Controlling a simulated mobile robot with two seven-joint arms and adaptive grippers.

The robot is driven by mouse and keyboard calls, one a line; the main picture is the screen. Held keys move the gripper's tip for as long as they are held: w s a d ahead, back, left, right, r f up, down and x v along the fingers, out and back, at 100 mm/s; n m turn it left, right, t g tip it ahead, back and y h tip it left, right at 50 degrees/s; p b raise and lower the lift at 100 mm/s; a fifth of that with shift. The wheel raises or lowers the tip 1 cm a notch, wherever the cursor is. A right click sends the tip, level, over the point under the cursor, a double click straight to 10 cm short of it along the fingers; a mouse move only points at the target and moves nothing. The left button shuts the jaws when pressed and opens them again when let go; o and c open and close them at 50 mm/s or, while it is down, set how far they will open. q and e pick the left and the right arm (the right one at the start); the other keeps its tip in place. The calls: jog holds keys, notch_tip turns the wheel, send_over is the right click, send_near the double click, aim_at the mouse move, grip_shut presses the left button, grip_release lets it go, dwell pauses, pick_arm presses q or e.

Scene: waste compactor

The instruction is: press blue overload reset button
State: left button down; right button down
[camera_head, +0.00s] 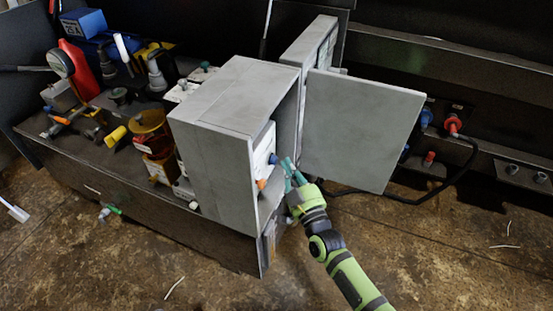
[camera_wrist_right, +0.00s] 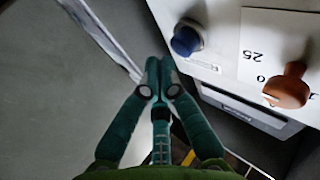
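The blue button (camera_wrist_right: 186,40) sits on a white panel with an orange-brown rotary knob (camera_wrist_right: 288,86) to its right in the wrist view. In the head view the blue button (camera_head: 273,159) shows inside the open grey cabinet (camera_head: 215,105), with the orange knob (camera_head: 261,184) below it. My right gripper (camera_wrist_right: 158,68) has its teal fingertips together with nothing between them. They are just left of and below the button in the wrist view, and I see no contact. In the head view the right gripper (camera_head: 288,166) reaches into the cabinet opening. My left gripper is not in view.
The cabinet's open door (camera_head: 362,128) stands right of the gripper. A workbench (camera_head: 130,195) crowded with tools and an orange beacon (camera_head: 148,122) lies to the left. Red and blue connectors with a black cable (camera_head: 470,160) are at the right. The front floor is mostly clear.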

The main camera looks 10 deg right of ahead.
jog(key=shift+d, duration=0.1)
jog(key=s+d, duration=0.1)
jog(key=d, duration=0.1)
jog(key=s+d+p, duration=0.1)
jog(key=s+d, duration=0.1)
dwell(0.6)
dwell(0.6)
